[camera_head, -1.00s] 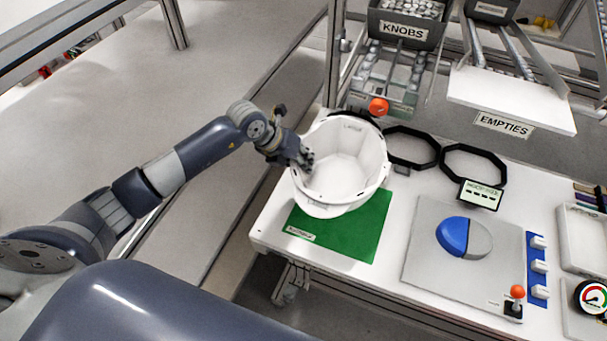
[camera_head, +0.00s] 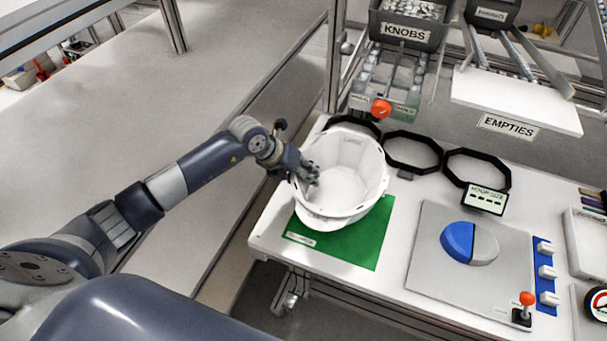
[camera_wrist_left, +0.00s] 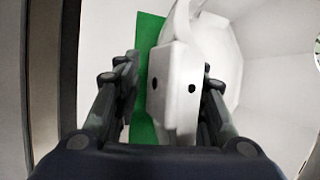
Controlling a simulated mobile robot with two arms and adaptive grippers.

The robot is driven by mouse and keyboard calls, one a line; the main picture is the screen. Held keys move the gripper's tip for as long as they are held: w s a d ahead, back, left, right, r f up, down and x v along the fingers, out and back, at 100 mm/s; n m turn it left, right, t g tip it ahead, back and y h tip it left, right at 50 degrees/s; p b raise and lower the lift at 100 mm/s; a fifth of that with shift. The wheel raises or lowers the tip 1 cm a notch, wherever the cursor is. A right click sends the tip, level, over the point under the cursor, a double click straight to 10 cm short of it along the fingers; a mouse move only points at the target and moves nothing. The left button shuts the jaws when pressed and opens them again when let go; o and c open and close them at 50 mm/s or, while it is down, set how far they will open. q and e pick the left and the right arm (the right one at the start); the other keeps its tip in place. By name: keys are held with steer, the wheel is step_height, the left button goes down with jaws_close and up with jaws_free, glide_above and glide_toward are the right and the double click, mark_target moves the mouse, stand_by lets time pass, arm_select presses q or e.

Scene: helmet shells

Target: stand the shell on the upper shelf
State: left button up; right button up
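The white helmet shell (camera_head: 350,185) sits with its open side up on the green mat (camera_head: 362,245) at the bench's left end. My left gripper (camera_head: 308,178) is at the shell's left rim. In the left wrist view, the fingers of my left gripper (camera_wrist_left: 168,85) straddle the shell's wall (camera_wrist_left: 178,95). A strip of green shows between the left finger and the wall; the right finger is close to the wall's inner side, and contact is unclear. My right gripper is not in view. I cannot tell which surface is the upper shelf.
Black octagonal rings (camera_head: 412,152) lie behind and right of the shell. A grey plate with a blue and grey disc (camera_head: 468,242) is to the right. A KNOBS bin (camera_head: 405,28) and a white EMPTIES ledge (camera_head: 515,100) are above. A long grey surface (camera_head: 230,70) at left is mostly clear.

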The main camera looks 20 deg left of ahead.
arm_select(q)
steer(key=shift+r, duration=0.1)
steer(key=shift+r, duration=0.25)
steer(key=b+v, duration=0.3)
steer(key=v, duration=0.8)
steer(key=shift+s+a+r, duration=0.2)
steer(key=shift+r, duration=0.1)
